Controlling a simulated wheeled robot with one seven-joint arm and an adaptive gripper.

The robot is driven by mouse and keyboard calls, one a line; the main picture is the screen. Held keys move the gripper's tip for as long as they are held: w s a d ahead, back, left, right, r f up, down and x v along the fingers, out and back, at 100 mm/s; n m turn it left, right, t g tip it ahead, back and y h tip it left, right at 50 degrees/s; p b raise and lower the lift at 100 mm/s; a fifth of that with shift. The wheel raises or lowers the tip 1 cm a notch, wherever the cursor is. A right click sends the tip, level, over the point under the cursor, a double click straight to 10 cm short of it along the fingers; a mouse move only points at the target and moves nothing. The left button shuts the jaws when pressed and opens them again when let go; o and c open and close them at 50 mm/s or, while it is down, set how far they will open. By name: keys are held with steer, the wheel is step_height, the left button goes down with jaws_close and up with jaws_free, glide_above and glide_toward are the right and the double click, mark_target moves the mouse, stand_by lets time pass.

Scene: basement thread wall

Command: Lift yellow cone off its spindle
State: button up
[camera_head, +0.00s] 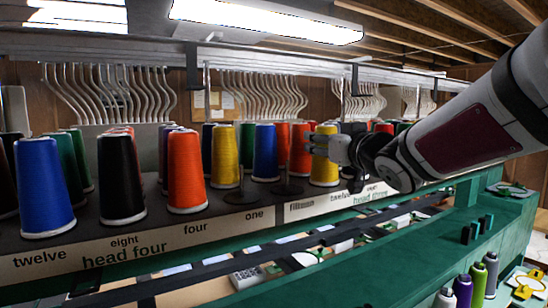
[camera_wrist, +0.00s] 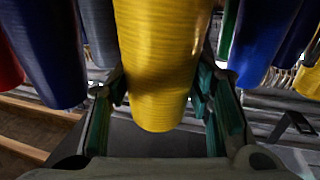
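A yellow cone (camera_head: 323,170) stands upright in the row of thread cones, its base at shelf level. My gripper (camera_head: 325,145) reaches it from the right, with a finger across its upper part. In the wrist view the yellow cone (camera_wrist: 160,60) fills the middle, between the dark green-padded fingers of my gripper (camera_wrist: 160,95). The fingers lie close to both sides of the cone; I cannot tell whether they press on it. Its spindle is hidden. A second yellow cone (camera_head: 224,157) stands farther left, apart from my gripper.
Orange (camera_head: 301,150) and blue (camera_head: 265,153) cones stand close on the left of the gripped-at cone. An orange cone (camera_head: 186,172), a black cone (camera_head: 121,180) and a blue cone (camera_head: 43,188) stand nearer. Curved white tubes (camera_head: 262,97) rise behind. A green ledge (camera_head: 440,235) runs below.

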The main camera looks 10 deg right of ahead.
steer(key=c, duration=0.6)
steer(key=shift+c, duration=0.2)
steer(key=shift+r, duration=0.1)
step_height(320, 180, up, 10)
steer(key=p, duration=0.3)
